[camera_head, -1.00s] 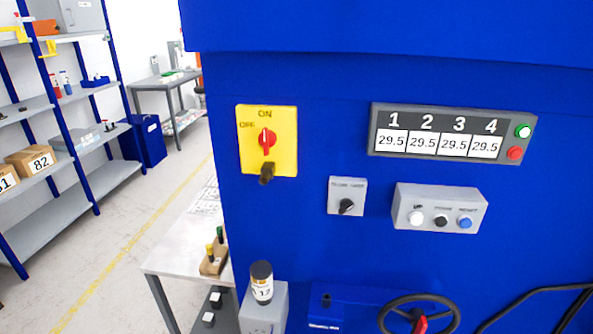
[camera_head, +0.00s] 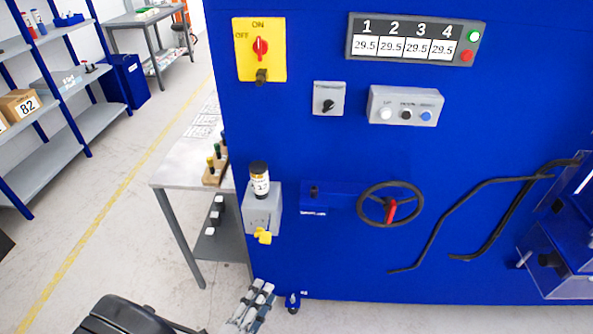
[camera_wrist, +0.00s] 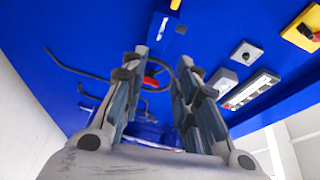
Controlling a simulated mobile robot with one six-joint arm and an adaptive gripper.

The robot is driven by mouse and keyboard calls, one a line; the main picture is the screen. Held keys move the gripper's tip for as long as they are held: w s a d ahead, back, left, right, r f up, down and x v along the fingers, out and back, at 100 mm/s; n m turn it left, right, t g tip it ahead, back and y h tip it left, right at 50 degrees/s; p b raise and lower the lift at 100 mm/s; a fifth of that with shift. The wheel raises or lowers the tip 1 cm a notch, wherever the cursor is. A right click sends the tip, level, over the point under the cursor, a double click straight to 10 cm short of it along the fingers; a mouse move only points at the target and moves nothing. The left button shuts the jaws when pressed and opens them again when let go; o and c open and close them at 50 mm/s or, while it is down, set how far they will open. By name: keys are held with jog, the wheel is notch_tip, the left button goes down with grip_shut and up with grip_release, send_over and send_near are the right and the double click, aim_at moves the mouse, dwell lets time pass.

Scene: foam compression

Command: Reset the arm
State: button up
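My gripper (camera_head: 258,298) shows at the bottom of the head view, low in front of the blue machine (camera_head: 330,240), with part of my black arm beside it. In the wrist view my gripper (camera_wrist: 160,65) has its two grey-blue fingers apart, with nothing held between them. Through the gap the machine's handwheel (camera_wrist: 155,78) with a red handle shows in the distance. The fingers touch nothing that I can see.
The floor (camera_head: 110,240) between is clear.

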jog(key=s+d+r+m+g+h, duration=0.1)
jog(key=d+r+m+g+h, duration=0.1)
jog(key=d+r+m+g, duration=0.75)
jog(key=s+d+r+m+g+h, duration=0.15)
jog(key=d+r+m+g, duration=0.35)
jog(key=d+m, duration=0.75)
jog(key=s+r+m+t+y, duration=0.1)
jog(key=s+r+m+y, duration=0.4)
jog(key=m, duration=0.9)
jog(key=s+r+m+t+y, duration=0.2)
jog(key=s+r+m+y, duration=0.3)
jog(key=m, duration=0.9)
jog(key=shift+d+r+y, duration=0.3)
jog(key=shift+r+y, duration=0.15)
jog(key=shift+r, duration=0.45)
